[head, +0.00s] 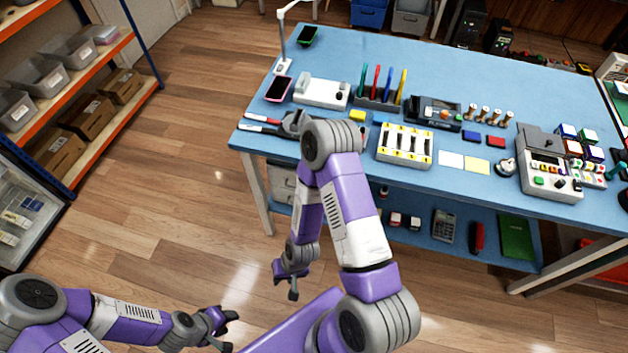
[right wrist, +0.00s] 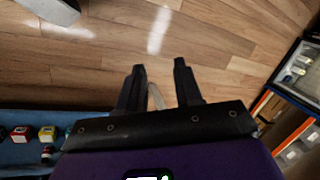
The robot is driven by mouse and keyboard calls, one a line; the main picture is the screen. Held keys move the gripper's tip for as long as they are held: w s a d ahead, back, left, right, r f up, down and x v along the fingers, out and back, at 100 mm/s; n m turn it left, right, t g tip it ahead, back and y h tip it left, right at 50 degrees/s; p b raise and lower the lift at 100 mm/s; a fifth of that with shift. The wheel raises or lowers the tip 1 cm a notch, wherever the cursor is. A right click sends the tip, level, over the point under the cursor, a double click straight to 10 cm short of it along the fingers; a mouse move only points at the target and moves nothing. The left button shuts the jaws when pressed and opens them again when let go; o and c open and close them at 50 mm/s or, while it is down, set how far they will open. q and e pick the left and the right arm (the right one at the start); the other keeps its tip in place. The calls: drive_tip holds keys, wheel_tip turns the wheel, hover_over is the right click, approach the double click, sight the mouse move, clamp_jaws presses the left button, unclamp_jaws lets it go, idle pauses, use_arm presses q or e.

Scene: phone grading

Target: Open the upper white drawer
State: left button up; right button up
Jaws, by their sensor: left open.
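A white drawer unit stands under the left end of the blue table. Its upper white drawer (head: 283,175) appears shut and is partly hidden by the table edge and my right arm. My right gripper (head: 292,284) hangs low over the floor, in front of and below the drawer unit, apart from it. In the right wrist view my right gripper (right wrist: 160,68) has its two fingers apart with only floor between them. My left gripper (head: 229,331) is open and empty over the floor at the lower left, far from the drawer.
The blue table (head: 330,60) carries phones, tools and devices. Its lower shelf (head: 400,237) holds small boxes, a calculator and a green book. A table leg (head: 256,195) stands beside the drawers. A shelf rack (head: 75,90) is at the left. The wooden floor between is clear.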

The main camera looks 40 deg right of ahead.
drive_tip(key=w+d+f+m+t+h+b, duration=0.3)
drive_tip(key=w+d+f+m+h, duration=0.1)
drive_tip(key=w+d+f+m, duration=0.3)
drive_tip(key=w+d+f+m+t+h+b, duration=0.2)
drive_tip(key=w+d+f+m+h, duration=0.3)
drive_tip(key=w, duration=0.4)
drive_tip(key=w+d+r+m+t+h+b, duration=0.1)
drive_tip(key=w+d+m+t+h+b, duration=0.2)
drive_tip(key=w+d+m, duration=0.8)
drive_tip(key=w+h+b, duration=0.2)
drive_tip(key=h, duration=0.1)
drive_tip(key=shift+r+m+t, duration=0.2)
drive_tip(key=shift+m+t, duration=0.1)
drive_tip(key=shift+t, duration=0.1)
clamp_jaws()
